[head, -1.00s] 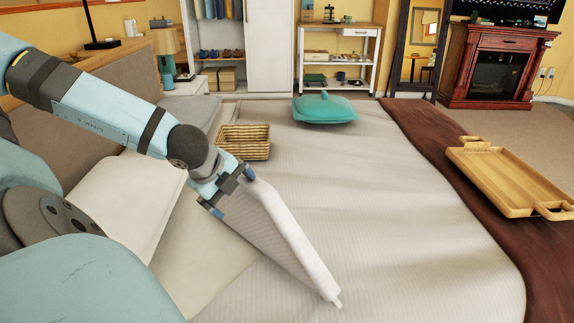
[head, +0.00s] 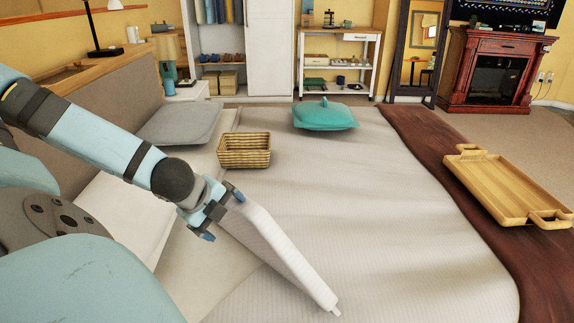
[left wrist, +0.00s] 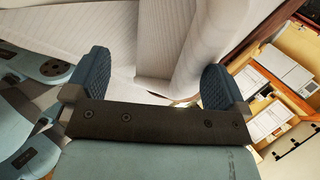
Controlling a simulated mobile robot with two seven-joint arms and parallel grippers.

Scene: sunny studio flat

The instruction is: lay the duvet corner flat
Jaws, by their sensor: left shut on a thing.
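The duvet (head: 400,200) is pale, ribbed and spread over the bed. Its near-left corner is a thick folded flap (head: 285,258), raised at the gripper end and sloping down to the right. My left gripper (head: 222,216) is shut on the flap's upper end, low over the bed. In the left wrist view the gripper's two blue fingers (left wrist: 155,82) stand wide apart, with the pale duvet (left wrist: 160,40) between and beyond them. The cloth right at the fingertips is partly hidden. My right gripper is not in view.
A wicker basket (head: 245,151) sits on the bed just beyond my left gripper. A teal cushion (head: 325,116) lies farther back. A grey pillow (head: 180,124) is at the headboard. A wooden tray (head: 500,188) rests on the brown throw (head: 440,160) at right. The middle of the duvet is clear.

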